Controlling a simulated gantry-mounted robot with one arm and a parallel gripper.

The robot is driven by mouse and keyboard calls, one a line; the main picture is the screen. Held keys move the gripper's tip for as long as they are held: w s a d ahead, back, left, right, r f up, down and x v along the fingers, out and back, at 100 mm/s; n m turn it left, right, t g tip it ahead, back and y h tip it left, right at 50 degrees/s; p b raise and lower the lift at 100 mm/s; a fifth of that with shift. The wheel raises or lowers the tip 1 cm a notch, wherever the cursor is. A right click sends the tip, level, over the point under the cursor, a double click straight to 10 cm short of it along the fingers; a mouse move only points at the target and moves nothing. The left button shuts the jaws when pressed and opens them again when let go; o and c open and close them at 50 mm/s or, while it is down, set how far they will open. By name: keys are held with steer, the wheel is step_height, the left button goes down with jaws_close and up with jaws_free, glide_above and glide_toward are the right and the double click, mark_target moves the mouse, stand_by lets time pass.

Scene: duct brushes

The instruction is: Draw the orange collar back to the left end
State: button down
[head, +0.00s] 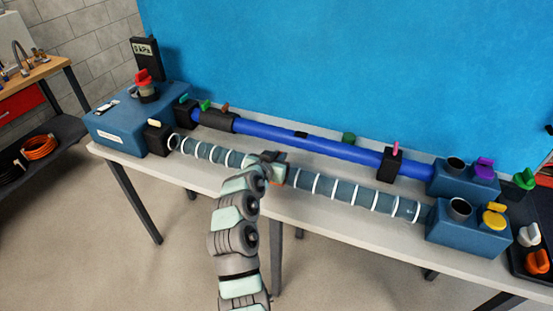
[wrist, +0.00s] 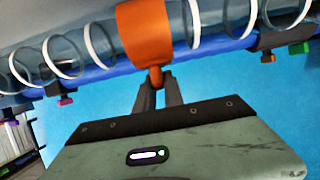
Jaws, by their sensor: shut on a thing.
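The orange collar (wrist: 146,32) sits around the clear, white-ringed duct (wrist: 222,20) in the wrist view. My gripper (wrist: 157,80) is shut on the small orange knob (wrist: 155,73) of the collar. In the head view the clear duct (head: 335,189) runs from a black block (head: 158,138) at the left to a blue box (head: 465,233) at the right. There my gripper (head: 273,163) is near the middle of the duct, and it and my arm hide most of the collar.
A solid blue pipe (head: 330,149) runs parallel behind the clear duct, with black clamps and coloured knobs. A larger blue box (head: 130,123) with a red knob (head: 144,77) stands at the table's left end. The table's front strip (head: 340,226) is bare.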

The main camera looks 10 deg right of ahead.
steer(key=shift+f, duration=0.1)
steer(key=c, duration=1.4)
jaws_free()
steer(key=shift+d, duration=0.1)
steer(key=shift+c, duration=0.2)
steer(key=p+v, duration=0.2)
steer(key=v, duration=0.9)
steer(key=shift+w, duration=0.15)
